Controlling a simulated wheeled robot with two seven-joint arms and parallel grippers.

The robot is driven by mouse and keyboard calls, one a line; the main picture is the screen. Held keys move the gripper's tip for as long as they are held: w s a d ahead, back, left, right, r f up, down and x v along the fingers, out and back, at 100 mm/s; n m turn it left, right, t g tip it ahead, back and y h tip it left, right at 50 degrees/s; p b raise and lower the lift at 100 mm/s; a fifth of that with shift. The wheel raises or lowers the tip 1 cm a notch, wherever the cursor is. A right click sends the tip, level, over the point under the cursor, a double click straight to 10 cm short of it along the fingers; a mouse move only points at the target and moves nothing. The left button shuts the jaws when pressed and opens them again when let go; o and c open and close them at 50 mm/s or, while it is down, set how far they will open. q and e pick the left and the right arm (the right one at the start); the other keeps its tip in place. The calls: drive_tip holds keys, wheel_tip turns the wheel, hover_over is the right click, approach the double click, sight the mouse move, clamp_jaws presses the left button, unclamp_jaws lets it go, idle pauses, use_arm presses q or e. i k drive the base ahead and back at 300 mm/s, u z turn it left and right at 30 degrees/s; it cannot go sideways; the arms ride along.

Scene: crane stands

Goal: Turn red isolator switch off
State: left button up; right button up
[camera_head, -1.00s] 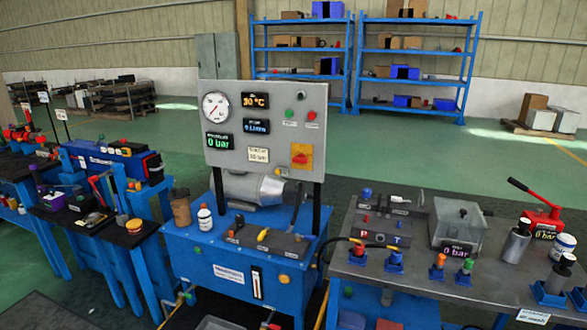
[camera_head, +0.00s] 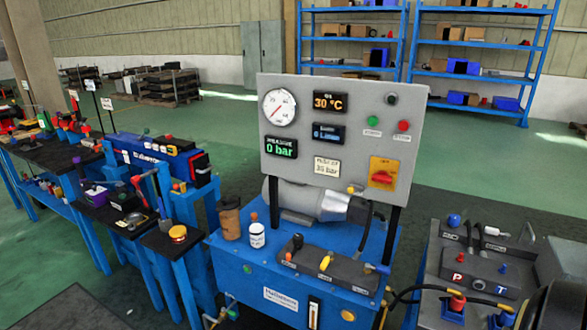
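The red isolator switch (camera_head: 382,178) is a red rotary handle on a yellow plate (camera_head: 384,163). It sits at the lower right of the grey upright gauge panel (camera_head: 340,112). The handle looks roughly horizontal; its exact setting is too small to read. Neither of my grippers shows in the head view. A dark rounded shape, perhaps part of my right arm, fills the lower right corner.
The panel stands on a blue hydraulic unit (camera_head: 231,281) with a silver motor (camera_head: 308,199). A cup (camera_head: 230,219) and white bottle (camera_head: 257,236) stand on its left. Small valve levers line its front. A grey workbench is at right, and blue benches at left.

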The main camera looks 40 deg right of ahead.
sight(383, 177)
drive_tip(key=z, duration=0.05)
drive_tip(key=i, duration=1.05)
drive_tip(key=z, duration=0.55)
